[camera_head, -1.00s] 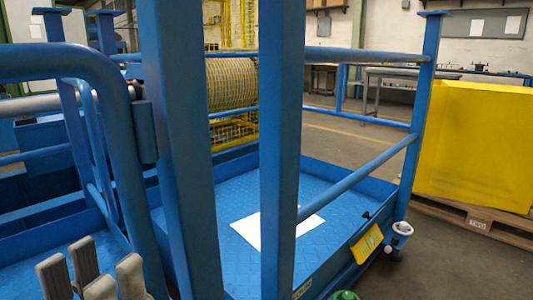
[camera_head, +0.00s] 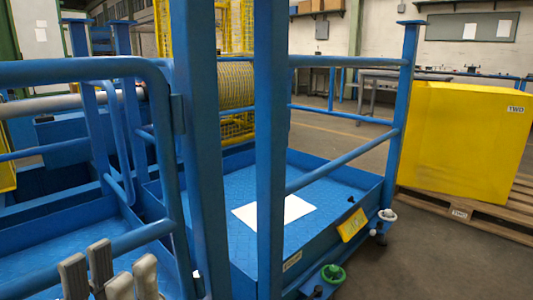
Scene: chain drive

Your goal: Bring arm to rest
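My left gripper (camera_head: 108,271) shows at the bottom left of the head view. Only its grey fingers are visible, pointing up. They stand apart with nothing between them. The fingers appear in front of a blue railing (camera_head: 75,69) and a blue tray-like floor; I cannot tell how far they are from it. The rest of my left arm is below the picture edge. My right gripper is not in view.
Blue posts (camera_head: 197,130) rise close in front. A blue platform (camera_head: 322,170) holds a white sheet (camera_head: 274,213). A green round part (camera_head: 333,274) sits low near its corner. A yellow box (camera_head: 465,140) stands on a wooden pallet (camera_head: 515,222) at right. Grey floor (camera_head: 440,265) is open at lower right.

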